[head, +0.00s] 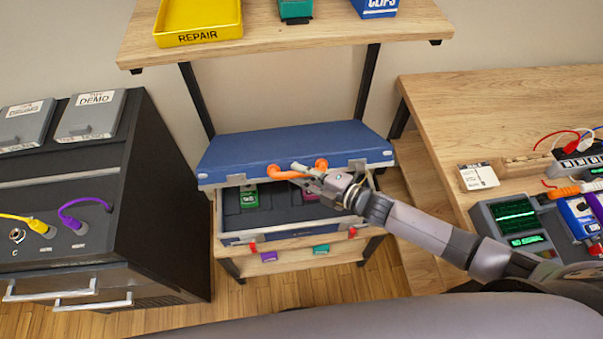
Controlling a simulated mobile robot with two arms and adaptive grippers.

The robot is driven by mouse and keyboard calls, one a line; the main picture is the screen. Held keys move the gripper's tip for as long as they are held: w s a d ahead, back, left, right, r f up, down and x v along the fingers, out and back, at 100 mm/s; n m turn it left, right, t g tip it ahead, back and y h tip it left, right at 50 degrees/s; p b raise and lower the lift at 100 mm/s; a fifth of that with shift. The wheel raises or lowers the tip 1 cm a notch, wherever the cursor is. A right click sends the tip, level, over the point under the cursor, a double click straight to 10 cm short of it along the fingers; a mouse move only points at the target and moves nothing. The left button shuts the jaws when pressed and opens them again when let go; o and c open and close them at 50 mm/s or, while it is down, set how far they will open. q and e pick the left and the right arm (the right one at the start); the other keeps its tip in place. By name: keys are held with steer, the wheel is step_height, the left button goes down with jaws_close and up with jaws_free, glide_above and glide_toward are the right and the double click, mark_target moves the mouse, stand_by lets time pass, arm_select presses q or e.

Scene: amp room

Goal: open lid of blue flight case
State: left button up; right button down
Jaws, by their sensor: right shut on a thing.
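The blue flight case (235,231) sits on the lower shelf of the wooden rack. Its blue lid (285,146) is raised partway at the front, with a gap between lid and base. Through the gap I see a dark interior with a green-labelled item (249,195). An orange handle (283,173) is on the lid's front edge. My right gripper (308,172) reaches in from the right and is shut on the orange handle. Two red latches (352,232) show on the front of the base. My left gripper is not in view.
A black cabinet (160,200) with grey lidded boxes and cables stands at the left. A wooden workbench (450,110) with instruments is at the right. The upper shelf (300,33) holds a yellow REPAIR tray (198,22) above the case.

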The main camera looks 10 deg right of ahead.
steer(key=shift+r, duration=0.15)
steer(key=c, duration=1.5)
jaws_free()
steer(key=shift+c, duration=0.2)
steer(key=shift+s+d, duration=0.4)
steer(key=v, duration=1.1)
